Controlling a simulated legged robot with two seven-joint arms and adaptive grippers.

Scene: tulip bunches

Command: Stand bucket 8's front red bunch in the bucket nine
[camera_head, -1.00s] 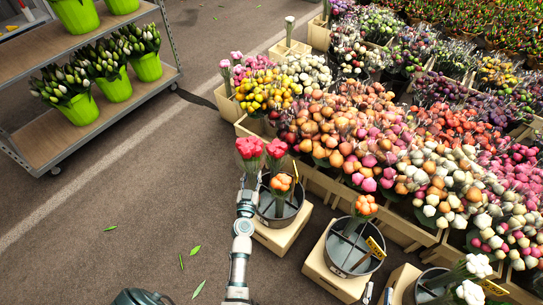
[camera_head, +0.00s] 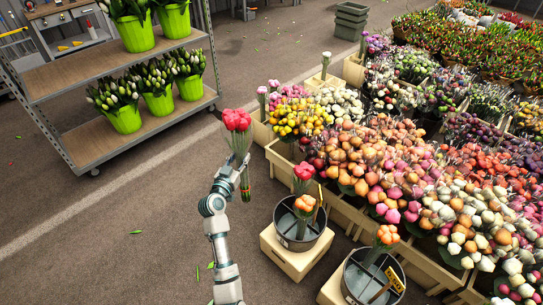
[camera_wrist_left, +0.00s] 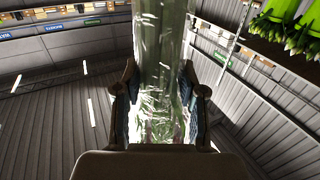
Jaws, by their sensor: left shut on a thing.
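My left gripper (camera_head: 238,172) is shut on the wrapped stems of a red tulip bunch (camera_head: 237,121), held upright in the air left of the buckets. In the left wrist view the clear-wrapped stems (camera_wrist_left: 162,75) stand between the two fingers. A round grey bucket (camera_head: 290,232) on a wooden crate holds another red bunch (camera_head: 303,173) and an orange bunch (camera_head: 305,203). A second grey bucket (camera_head: 362,281), lower right, has dividers and an orange bunch (camera_head: 387,235). The bucket numbers are too small to read. My right gripper is out of view.
Dense tulip crates (camera_head: 345,212) fill the right side. A shelf rack (camera_head: 150,125) with green pots stands at upper left. Grey bins (camera_head: 350,20) stand at the back. The floor between rack and buckets is clear apart from leaves.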

